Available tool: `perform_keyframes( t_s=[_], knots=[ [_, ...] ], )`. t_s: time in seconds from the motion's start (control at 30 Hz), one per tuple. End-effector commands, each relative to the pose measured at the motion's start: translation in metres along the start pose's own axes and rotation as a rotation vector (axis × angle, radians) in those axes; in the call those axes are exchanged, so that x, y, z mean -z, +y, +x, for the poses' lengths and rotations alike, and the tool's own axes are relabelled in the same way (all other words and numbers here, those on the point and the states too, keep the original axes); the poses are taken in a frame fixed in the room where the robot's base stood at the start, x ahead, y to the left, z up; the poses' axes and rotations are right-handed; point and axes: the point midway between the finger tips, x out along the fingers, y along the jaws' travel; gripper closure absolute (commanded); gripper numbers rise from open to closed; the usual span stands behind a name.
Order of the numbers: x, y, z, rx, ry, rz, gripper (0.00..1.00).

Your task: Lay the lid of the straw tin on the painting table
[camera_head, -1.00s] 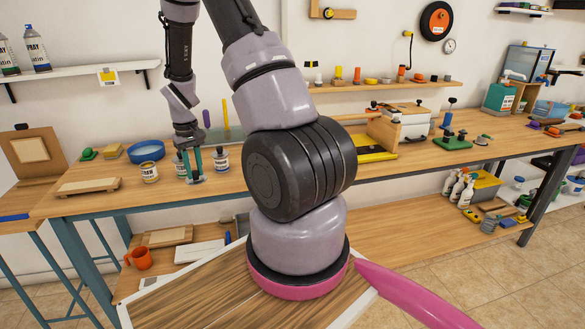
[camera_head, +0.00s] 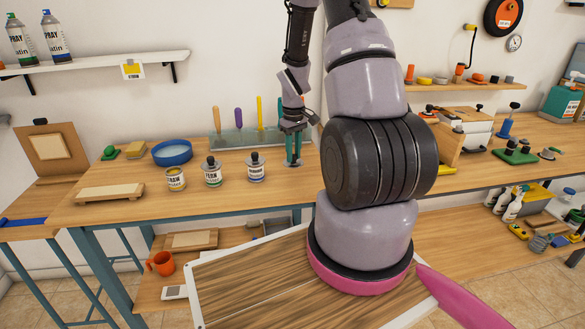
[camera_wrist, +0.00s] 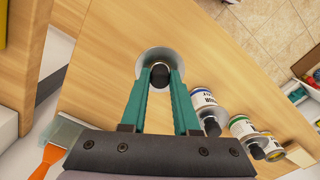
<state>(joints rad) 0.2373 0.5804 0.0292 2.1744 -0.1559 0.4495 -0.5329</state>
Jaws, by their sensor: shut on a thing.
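My gripper (camera_head: 292,160) has teal fingers pointing down, shut on the dark knob of a round grey lid (camera_wrist: 144,64). In the head view the lid (camera_head: 291,164) is at or just above the long wooden table (camera_head: 270,190), right of the tins; I cannot tell whether it touches. The straw tin (camera_head: 175,181), with a yellow label, stands upright at the left of a row of tins. No knob shows on its top, and it looks open. It also shows at the right of the wrist view (camera_wrist: 269,145).
A green-labelled tin (camera_head: 212,175) and a blue-labelled tin (camera_head: 256,169), both with dark knobs, stand between the straw tin and my gripper. A blue bowl (camera_head: 172,153) and a wooden board (camera_head: 110,191) are further left. Upright tools stand in a rack (camera_head: 235,138) behind. Bare tabletop lies in front.

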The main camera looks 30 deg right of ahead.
Motion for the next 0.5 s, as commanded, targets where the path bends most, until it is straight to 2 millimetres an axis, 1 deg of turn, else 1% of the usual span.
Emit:
perform_keyframes(
  t_s=[0.17, 0.3, 0.4, 0.5],
  knots=[
    [0.0, 0.0, 0.018, 0.001, -0.001, 0.001, 1.0],
    [-0.001, 0.0, 0.04, 0.001, -0.003, 0.001, 1.0],
    [0.0, 0.0, 0.049, 0.0, -0.001, 0.002, 1.0],
    [0.0, 0.0, 0.051, -0.001, 0.001, 0.002, 1.0]
  ],
)
